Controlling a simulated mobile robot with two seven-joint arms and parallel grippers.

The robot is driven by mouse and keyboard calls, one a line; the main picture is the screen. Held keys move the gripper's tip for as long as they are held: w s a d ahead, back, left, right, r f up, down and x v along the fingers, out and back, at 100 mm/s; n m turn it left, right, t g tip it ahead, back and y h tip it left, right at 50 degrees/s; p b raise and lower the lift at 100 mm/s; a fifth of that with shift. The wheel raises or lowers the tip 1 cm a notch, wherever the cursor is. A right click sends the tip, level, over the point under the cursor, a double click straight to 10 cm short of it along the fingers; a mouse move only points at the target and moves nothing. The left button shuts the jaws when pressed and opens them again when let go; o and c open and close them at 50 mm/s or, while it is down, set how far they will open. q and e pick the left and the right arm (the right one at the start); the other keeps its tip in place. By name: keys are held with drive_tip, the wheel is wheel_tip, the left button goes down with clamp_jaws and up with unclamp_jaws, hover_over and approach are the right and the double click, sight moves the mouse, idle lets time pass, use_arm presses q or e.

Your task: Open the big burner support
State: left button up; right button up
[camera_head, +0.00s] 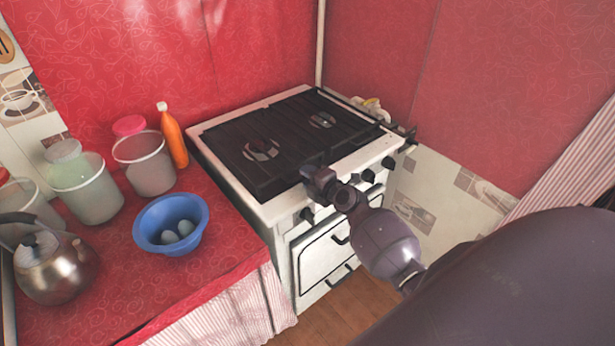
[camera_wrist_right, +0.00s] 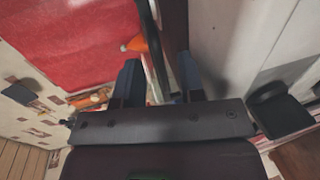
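The big burner support (camera_head: 285,125) is a dark grate lying flat over the top of the white stove (camera_head: 262,208). Burners show through it. My right gripper (camera_head: 316,176) is at the front edge of the stove top, beside the support's front edge. In the right wrist view my right gripper (camera_wrist_right: 159,80) has its two fingers apart. A thin dark bar (camera_wrist_right: 153,45), which looks like an edge of the support, runs between them; I cannot tell whether a finger touches it. My left gripper is not in view.
Stove knobs (camera_head: 369,176) and the oven door (camera_head: 322,252) are below my right gripper. On the red counter left of the stove stand a blue bowl with eggs (camera_head: 143,232), an orange bottle (camera_head: 174,140), jars (camera_head: 92,197) and a kettle (camera_head: 55,275). Red walls close off the back.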

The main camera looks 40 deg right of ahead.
drive_tip(key=shift+w, duration=0.35)
drive_tip(key=shift+c, duration=0.2)
clamp_jaws()
